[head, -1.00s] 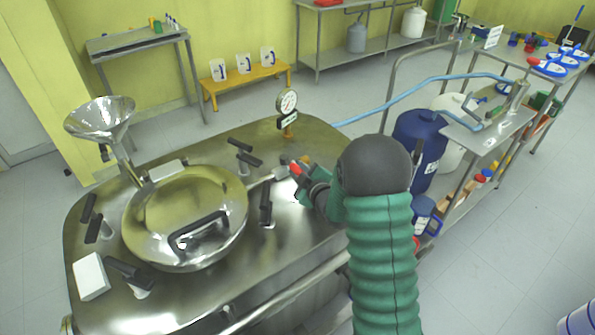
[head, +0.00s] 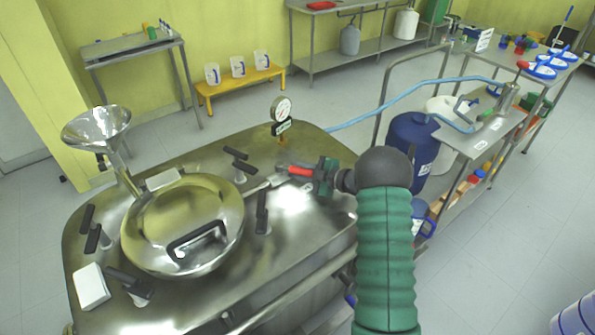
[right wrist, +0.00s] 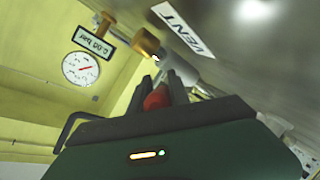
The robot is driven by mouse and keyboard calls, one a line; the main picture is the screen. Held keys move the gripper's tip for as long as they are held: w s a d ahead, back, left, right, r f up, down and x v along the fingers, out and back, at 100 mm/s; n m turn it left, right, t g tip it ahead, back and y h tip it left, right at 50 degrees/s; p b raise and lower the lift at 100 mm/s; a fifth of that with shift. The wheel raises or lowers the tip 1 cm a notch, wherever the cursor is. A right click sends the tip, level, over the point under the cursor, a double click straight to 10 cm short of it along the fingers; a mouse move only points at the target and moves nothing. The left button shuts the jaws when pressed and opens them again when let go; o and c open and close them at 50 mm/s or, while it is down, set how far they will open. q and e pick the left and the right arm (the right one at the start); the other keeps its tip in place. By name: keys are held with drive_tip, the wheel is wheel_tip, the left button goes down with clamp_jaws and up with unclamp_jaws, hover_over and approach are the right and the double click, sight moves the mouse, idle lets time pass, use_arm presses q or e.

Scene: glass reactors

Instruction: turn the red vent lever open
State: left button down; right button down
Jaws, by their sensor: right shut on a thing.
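The red vent lever (head: 299,171) stands at the right part of the reactor's steel lid. My right gripper (head: 314,173) reaches in from the right and is shut on it. In the right wrist view, the red lever (right wrist: 156,98) shows between the two dark fingers (right wrist: 160,92). A brass fitting (right wrist: 148,43) and a white VENT label (right wrist: 182,28) are just beyond it. The fingers hide part of the lever. My left gripper is not in view.
A pressure gauge (head: 281,109) with a small display reading 0.00 bar (right wrist: 95,40) rises behind the lever. A round hatch (head: 185,222), black-handled clamps and a funnel (head: 97,128) occupy the lid's left. A blue hose (head: 400,99) runs behind my right arm.

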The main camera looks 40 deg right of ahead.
drive_tip(key=shift+f, duration=0.15)
drive_tip(key=c, duration=1.2)
unclamp_jaws()
drive_tip(key=shift+c, duration=0.2)
drive_tip(key=v, duration=1.7)
